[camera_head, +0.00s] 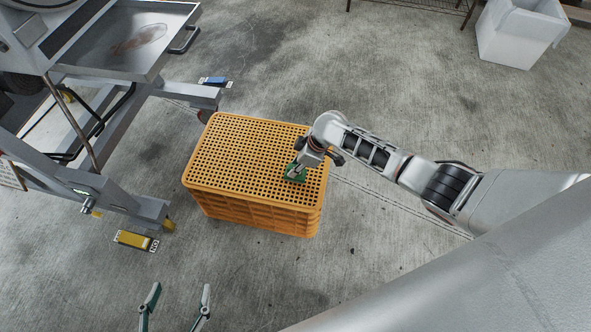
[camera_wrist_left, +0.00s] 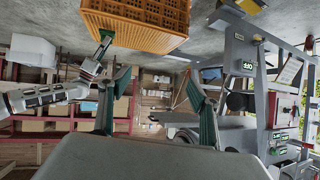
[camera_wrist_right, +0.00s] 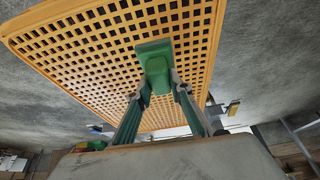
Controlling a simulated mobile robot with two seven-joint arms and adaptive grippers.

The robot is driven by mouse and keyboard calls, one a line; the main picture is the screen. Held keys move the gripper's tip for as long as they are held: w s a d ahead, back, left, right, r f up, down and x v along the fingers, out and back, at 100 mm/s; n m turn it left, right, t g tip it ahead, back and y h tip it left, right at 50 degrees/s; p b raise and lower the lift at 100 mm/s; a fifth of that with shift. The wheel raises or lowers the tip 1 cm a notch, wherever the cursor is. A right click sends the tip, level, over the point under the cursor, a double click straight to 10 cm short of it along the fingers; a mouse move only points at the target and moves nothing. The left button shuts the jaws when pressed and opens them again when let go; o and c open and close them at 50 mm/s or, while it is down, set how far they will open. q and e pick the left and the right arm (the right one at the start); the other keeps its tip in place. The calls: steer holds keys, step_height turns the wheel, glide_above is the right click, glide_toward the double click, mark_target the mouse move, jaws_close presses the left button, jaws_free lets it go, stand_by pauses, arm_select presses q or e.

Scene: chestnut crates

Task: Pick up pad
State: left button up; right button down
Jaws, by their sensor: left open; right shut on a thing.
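The pad (camera_head: 295,173) is a small green block at the right part of the orange crate's top in the head view. In the right wrist view the green pad (camera_wrist_right: 154,58) is between the fingertips of my right gripper (camera_wrist_right: 160,88), which is shut on it. I cannot tell whether the pad touches the crate top. The orange crate (camera_head: 262,214) has a perforated top and stands on the floor. My left gripper (camera_head: 175,300) is open and empty at the bottom of the head view, apart from the crate. Its fingers also show in the left wrist view (camera_wrist_left: 160,95).
A grey metal machine frame (camera_head: 125,200) with a tray stands left of the crate. A yellow labelled block (camera_head: 134,240) and a blue one (camera_head: 214,82) are by its feet. A white bin (camera_head: 520,35) stands at the back right.

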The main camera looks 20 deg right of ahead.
mark_target(294, 165)
steer(key=r, duration=0.2)
steer(key=r+p, duration=0.1)
steer(key=r, duration=0.1)
steer(key=w+r+p, duration=0.1)
steer(key=r, duration=0.1)
steer(key=shift+r, duration=0.25)
arm_select(q)
steer(key=shift+g+y, duration=0.3)
steer(key=shift+y, duration=0.4)
steer(key=shift+s+a+f+p, duration=0.15)
steer(key=shift+s+a+p, duration=0.15)
steer(key=shift+a+p, duration=0.45)
steer(key=shift+s+a+f+p, duration=0.15)
steer(key=shift+s+a+p, duration=0.15)
steer(key=shift+a+p, duration=0.45)
steer(key=shift+s+a+f+p, duration=0.15)
steer(key=shift+s+a+p, duration=0.25)
steer(key=shift+p, duration=0.6)
arm_select(e)
step_height(294, 165, up, 12)
steer(key=shift+s, duration=0.45)
arm_select(q)
steer(key=shift+w+a, duration=0.1)
arm_select(e)
steer(key=shift+r, duration=0.1)
